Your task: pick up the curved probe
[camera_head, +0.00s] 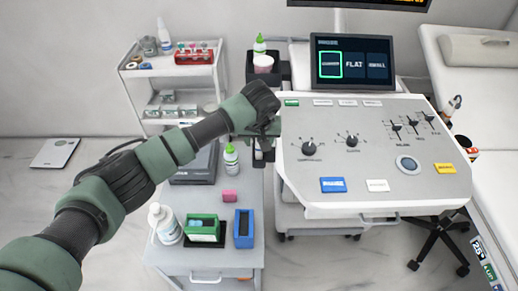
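My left arm reaches in from the left across the small cart, and my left gripper (262,148) hangs down beside the left edge of the ultrasound console (300,185). Its fingers are small, dark and partly hidden by the wrist, so I cannot tell if they are open or hold anything. I cannot make out the curved probe for certain. A small pale-and-dark item (453,103) stands at the console's right edge; its kind is unclear. The screen (352,62) shows several choices, with the leftmost outlined in green. My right gripper is not in view.
An exam bed lies right.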

